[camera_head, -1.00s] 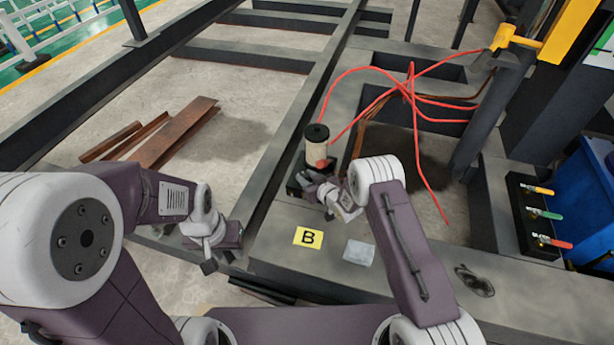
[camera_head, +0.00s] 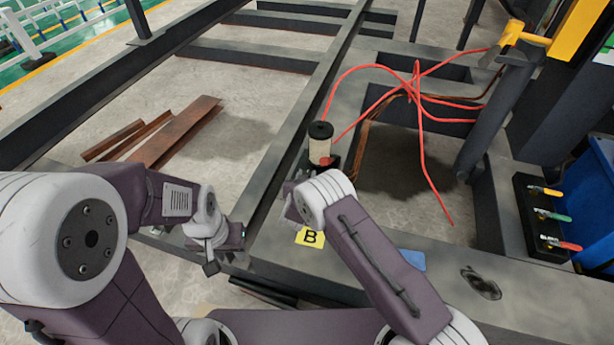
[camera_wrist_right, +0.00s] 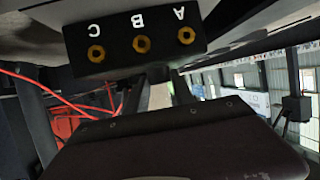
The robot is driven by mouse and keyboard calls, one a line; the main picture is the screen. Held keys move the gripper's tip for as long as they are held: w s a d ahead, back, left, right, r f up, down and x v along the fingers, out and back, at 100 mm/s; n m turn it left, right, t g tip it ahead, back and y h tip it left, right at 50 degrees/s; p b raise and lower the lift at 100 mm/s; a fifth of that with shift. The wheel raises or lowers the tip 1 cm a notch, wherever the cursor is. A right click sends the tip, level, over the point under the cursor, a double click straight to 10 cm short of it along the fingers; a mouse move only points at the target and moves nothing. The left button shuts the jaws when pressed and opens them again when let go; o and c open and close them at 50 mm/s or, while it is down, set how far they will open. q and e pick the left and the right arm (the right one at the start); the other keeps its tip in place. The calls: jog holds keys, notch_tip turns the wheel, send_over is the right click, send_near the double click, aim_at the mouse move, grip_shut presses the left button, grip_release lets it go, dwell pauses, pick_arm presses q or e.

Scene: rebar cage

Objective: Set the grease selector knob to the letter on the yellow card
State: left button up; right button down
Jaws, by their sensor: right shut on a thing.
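The yellow card (camera_head: 309,238) lies on the grey beam and shows a black letter B; my right arm covers its upper left part. The grease unit (camera_head: 320,146), a pale reservoir with a black cap, stands just behind my right wrist, with a bit of red at its foot. In the right wrist view its black block (camera_wrist_right: 122,62) carries the letters C, B, A above three brass ports. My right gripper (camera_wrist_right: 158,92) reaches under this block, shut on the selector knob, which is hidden. My left gripper (camera_head: 228,250) is open and empty, left of the card.
Red hoses (camera_head: 412,90) loop behind the grease unit. A black valve block (camera_head: 540,215) with coloured levers stands at the right, by a blue bin (camera_head: 595,195). A blue pad (camera_head: 412,260) lies partly behind my right arm. Rusty steel bars (camera_head: 170,130) lie at the left.

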jog(key=shift+r, duration=0.1)
dwell(0.4)
jog(key=c, duration=1.1)
grip_release()
jog(key=shift+h, duration=0.3)
